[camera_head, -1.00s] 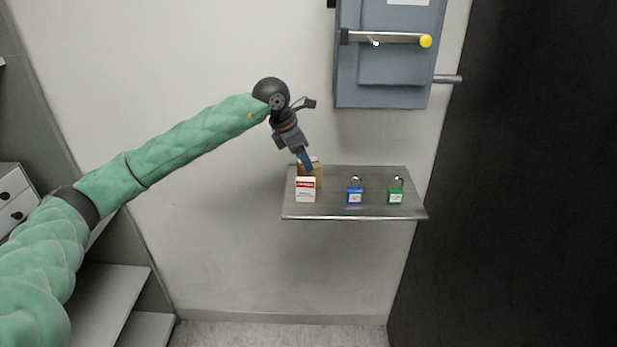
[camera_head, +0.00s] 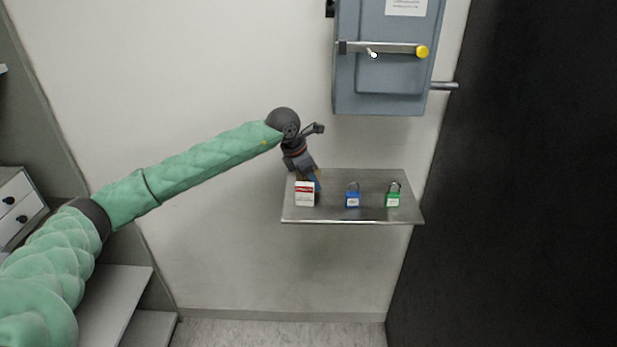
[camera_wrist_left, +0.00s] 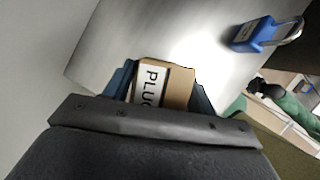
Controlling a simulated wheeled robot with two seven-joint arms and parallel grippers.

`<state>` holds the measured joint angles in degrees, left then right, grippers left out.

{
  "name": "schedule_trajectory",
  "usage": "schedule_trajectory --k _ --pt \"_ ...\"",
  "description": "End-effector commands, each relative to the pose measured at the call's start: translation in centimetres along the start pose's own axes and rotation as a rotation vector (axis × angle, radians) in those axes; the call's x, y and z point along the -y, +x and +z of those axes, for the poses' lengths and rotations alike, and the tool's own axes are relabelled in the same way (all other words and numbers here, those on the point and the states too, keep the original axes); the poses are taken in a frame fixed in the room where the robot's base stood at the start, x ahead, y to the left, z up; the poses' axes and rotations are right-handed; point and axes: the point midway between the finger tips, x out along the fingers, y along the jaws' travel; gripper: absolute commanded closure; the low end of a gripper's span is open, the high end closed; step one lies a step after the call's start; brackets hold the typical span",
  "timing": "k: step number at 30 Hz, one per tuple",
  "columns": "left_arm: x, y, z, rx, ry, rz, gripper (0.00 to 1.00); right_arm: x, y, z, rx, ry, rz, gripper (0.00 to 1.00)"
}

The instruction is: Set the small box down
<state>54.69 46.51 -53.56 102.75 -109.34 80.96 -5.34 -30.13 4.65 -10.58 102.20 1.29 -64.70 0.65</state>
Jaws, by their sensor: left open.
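The small box is a brown carton with a white label reading "PLU…". In the left wrist view the small box (camera_wrist_left: 178,88) lies between the two blue fingers of my left gripper (camera_wrist_left: 162,88). The gripper is open around the small box. I cannot tell whether the small box touches the shelf.
A blue padlock (camera_head: 352,199) and a green padlock (camera_head: 393,199) stand on the shelf to the right. A grey electrical cabinet (camera_head: 385,95) with a yellow-tipped lever hangs above. A dark panel (camera_head: 510,180) fills the right side. The right rear of the shelf is bare.

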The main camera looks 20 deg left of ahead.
Motion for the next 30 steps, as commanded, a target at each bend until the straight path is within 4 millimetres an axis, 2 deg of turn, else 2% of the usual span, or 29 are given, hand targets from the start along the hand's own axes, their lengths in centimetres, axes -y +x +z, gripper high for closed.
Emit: schedule_trajectory --k 10,11,16,18,28,29,30 --pt "0.0 0.4 0.0 0.000 0.000 0.000 0.44 -0.1 0.7 0.3 0.000 0.000 0.001 1.00" --pt "0.0 0.4 0.0 0.000 0.000 0.000 0.48 -0.1 0.7 0.3 0.000 0.000 0.001 1.00" --pt "0.0 0.4 0.0 0.000 0.000 0.000 0.81 -0.1 0.7 0.3 0.000 0.000 0.001 1.00" --pt "0.0 0.4 0.0 0.000 0.000 0.000 0.88 -0.1 0.7 0.3 0.001 0.000 0.001 1.00" --pt "0.1 0.3 0.0 0.001 0.000 0.000 0.88 0.0 0.7 0.3 0.005 0.000 0.000 1.00" --pt "0.1 0.2 0.0 0.001 0.000 0.000 0.88 0.0 0.6 0.2 0.006 0.000 0.000 1.00" --pt "0.1 0.2 0.0 0.001 0.000 0.000 0.88 0.1 -0.5 -0.3 0.001 0.000 -0.001 1.00"
